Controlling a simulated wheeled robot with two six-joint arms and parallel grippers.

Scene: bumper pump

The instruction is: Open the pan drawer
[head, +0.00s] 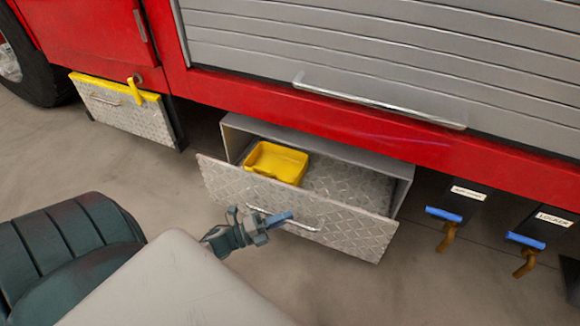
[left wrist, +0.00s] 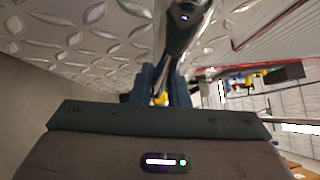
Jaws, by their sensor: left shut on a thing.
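The pan drawer (head: 345,232) is a diamond-plate metal drawer under the red truck body, and it stands pulled out from its grey housing (head: 262,128). A yellow tray (head: 276,162) sits inside it at the left. A thin metal bar handle (head: 306,226) runs across its front. My left gripper (head: 272,221) is at the handle's left part and is shut on it. In the left wrist view the gripper fingers (left wrist: 165,85) point at the patterned metal front (left wrist: 75,35); the grip itself is hard to make out. My right gripper is not in view.
A second diamond-plate box (head: 118,108) with a yellow top hangs at the left. Two blue-handled valves (head: 444,214) (head: 525,240) hang right of the drawer. A silver roller shutter (head: 380,45) with a long bar is above. Bare floor lies in front.

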